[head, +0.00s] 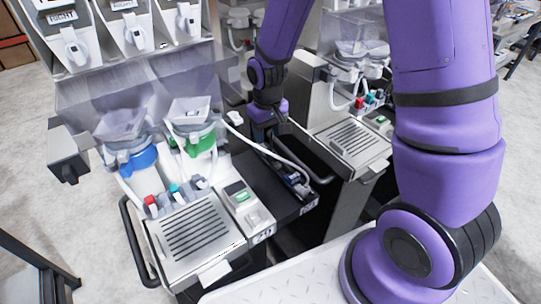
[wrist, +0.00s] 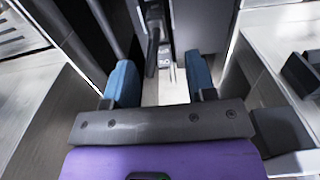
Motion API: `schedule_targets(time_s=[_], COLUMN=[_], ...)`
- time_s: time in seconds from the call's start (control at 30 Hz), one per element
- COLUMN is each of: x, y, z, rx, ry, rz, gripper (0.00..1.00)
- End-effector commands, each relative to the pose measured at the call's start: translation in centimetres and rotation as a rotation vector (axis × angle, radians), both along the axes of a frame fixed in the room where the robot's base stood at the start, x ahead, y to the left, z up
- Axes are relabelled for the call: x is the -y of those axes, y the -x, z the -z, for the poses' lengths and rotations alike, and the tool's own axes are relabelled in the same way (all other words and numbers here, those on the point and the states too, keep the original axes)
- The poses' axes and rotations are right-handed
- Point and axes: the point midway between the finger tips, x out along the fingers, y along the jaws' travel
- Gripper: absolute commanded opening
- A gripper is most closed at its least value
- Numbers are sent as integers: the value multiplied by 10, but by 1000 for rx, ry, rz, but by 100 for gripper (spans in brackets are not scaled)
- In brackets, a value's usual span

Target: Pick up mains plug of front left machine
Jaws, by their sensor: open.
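The front left machine (head: 195,228) is a pale dispenser with a slotted tray, blue and green hoppers and a numbered label. A dark piece that may be the mains plug (head: 297,184) lies at the front of the black shelf to its right, but it is too small to be sure. In the wrist view a black cord-like part (wrist: 153,45) shows beyond the fingers, roughly in line with the gap. My gripper (head: 266,133) hangs over the shelf behind the machine's right side. In the wrist view it (wrist: 161,82) is open, with blue pads apart and nothing between them.
A pale hose (head: 265,150) runs from the machine along the shelf, close to my gripper. Another machine (head: 352,145) stands on the right. A dark curved handle (head: 137,245) is on the left side. Free grey floor (head: 25,170) lies at the left.

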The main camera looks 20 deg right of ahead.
Motion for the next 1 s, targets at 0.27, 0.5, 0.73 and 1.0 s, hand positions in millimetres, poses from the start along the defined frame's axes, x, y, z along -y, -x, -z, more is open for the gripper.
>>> schedule_targets(time_s=[0.27, 0.5, 0.73, 1.0], x=[1, 3, 3, 3], y=[1, 5, 5, 5], z=[18, 49, 65, 66], rx=[-1, -3, 0, 1], ry=[0, 1, 0, 0], rz=[0, 0, 0, 0], gripper=[51, 51, 51, 44])
